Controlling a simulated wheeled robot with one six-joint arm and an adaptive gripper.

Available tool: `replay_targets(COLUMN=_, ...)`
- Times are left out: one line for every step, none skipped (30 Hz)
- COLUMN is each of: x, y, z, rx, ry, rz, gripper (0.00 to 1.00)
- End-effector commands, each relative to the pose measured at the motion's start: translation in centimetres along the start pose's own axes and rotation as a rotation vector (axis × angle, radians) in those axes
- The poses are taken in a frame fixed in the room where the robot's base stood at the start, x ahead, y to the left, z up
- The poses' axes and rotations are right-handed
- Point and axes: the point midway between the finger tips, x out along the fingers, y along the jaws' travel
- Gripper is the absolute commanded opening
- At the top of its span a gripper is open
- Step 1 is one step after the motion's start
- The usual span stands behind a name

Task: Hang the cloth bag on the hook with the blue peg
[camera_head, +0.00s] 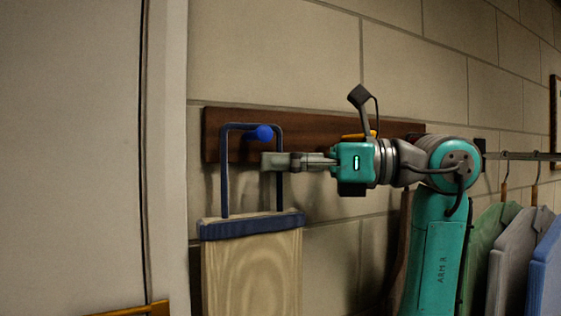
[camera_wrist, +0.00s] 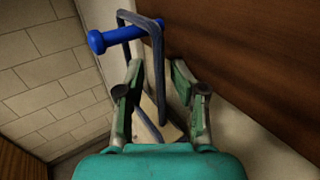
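The cloth bag (camera_head: 252,270) is pale wood-grained with a dark blue top band, and hangs upright at left in the head view. Its stiff dark blue handle (camera_head: 224,170) rises around the blue peg (camera_head: 265,132). In the wrist view the peg (camera_wrist: 120,36) appears to pass through the handle loop, just under its top bar; contact is unclear. My gripper (camera_head: 275,161) is at the handle's right side. In the wrist view my gripper (camera_wrist: 157,75) has its fingers apart, with one handle side (camera_wrist: 159,90) between them and gaps visible.
The peg sits on a brown wooden board (camera_head: 320,129) on a block wall. An orange peg (camera_head: 358,135) is partly hidden behind my arm. Several garments (camera_head: 510,255) hang from a rail at right. A pale door or panel (camera_head: 70,150) stands at left.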

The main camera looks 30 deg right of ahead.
Motion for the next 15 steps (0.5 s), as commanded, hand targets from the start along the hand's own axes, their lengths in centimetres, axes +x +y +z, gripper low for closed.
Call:
replay_targets(x=-0.3, y=-0.1, z=0.0, rx=0.0, ry=0.0, rz=-0.003, gripper=0.37)
replay_targets(x=-0.6, y=-0.1, z=0.0, rx=0.0, ry=0.0, rz=-0.004, gripper=0.37)
replay_targets(x=-1.1, y=-0.1, z=0.0, rx=0.0, ry=0.0, rz=-0.004, gripper=0.37)
replay_targets(x=-1.5, y=-0.1, z=0.0, rx=0.0, ry=0.0, rz=-0.004, gripper=0.37)
replay_targets(x=-1.9, y=-0.1, z=0.0, rx=0.0, ry=0.0, rz=-0.005, gripper=0.37)
replay_targets(x=-2.6, y=-0.1, z=0.0, rx=0.0, ry=0.0, rz=-0.006, gripper=0.37)
replay_targets(x=-3.2, y=-0.1, z=0.0, rx=0.0, ry=-0.001, rz=-0.005, gripper=0.37)
replay_targets(x=-3.8, y=-0.1, z=0.0, rx=0.0, ry=-0.001, rz=-0.006, gripper=0.37)
replay_targets(x=-4.6, y=-0.1, z=0.0, rx=0.0, ry=-0.001, rz=-0.006, gripper=0.37)
replay_targets(x=-5.2, y=-0.1, z=0.0, rx=0.0, ry=-0.001, rz=-0.006, gripper=0.37)
replay_targets(x=-5.8, y=-0.1, z=0.0, rx=0.0, ry=-0.001, rz=-0.005, gripper=0.37)
replay_targets(x=-6.5, y=-0.1, z=0.0, rx=0.0, ry=-0.001, rz=-0.006, gripper=0.37)
replay_targets(x=-7.1, y=-0.1, z=0.0, rx=0.0, ry=-0.001, rz=-0.005, gripper=0.37)
replay_targets(x=-7.6, y=-0.1, z=0.0, rx=0.0, ry=-0.001, rz=-0.006, gripper=0.37)
replay_targets(x=-8.3, y=-0.1, z=0.0, rx=0.0, ry=-0.001, rz=-0.004, gripper=0.37)
